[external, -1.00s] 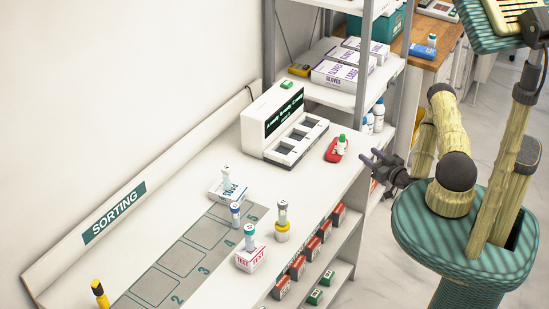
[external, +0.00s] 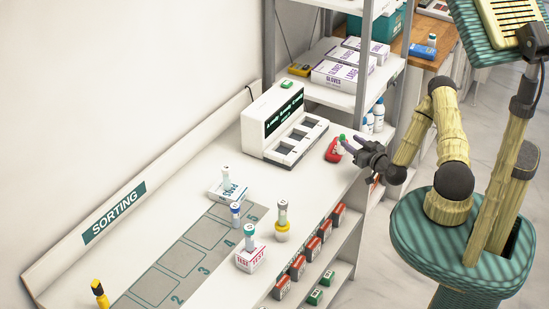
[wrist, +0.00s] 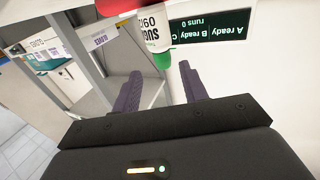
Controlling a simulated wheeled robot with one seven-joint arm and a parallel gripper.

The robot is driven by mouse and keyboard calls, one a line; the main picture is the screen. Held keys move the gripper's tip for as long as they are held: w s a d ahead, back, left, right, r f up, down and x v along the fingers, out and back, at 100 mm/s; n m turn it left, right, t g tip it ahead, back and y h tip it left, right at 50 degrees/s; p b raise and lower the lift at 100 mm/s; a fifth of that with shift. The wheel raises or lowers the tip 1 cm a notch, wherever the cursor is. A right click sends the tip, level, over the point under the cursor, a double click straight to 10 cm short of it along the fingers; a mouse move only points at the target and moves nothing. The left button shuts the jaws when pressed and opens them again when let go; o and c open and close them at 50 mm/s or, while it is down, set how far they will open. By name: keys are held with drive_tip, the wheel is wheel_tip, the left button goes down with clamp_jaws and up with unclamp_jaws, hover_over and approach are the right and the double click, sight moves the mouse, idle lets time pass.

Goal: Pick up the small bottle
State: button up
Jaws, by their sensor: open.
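The small bottle (external: 342,138) is white with a green cap. It stands by a red item (external: 332,150) near the right edge of the white counter, and my gripper partly hides it in the external view. In the wrist view the bottle (wrist: 154,32) shows a label reading "SUG" and "090", with its green cap towards my fingers. My gripper (external: 348,146) is open, with its fingers pointing at the bottle. In the wrist view the gripper (wrist: 160,82) has nothing between its fingers, and the bottle is just beyond the tips. I cannot tell whether they touch.
A white analyser (external: 275,118) with a dark display stands behind and left of the bottle. Shelves with glove boxes (external: 343,75) rise at the back.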

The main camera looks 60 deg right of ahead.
sight(344, 138)
drive_tip(key=x, duration=0.1)
drive_tip(key=p+x, duration=0.1)
drive_tip(key=x, duration=0.1)
drive_tip(key=p+x, duration=0.1)
drive_tip(key=shift+w+a, duration=0.1)
drive_tip(key=shift+w, duration=0.35)
drive_tip(key=shift+w+f, duration=0.1)
drive_tip(key=shift+w, duration=0.15)
clamp_jaws()
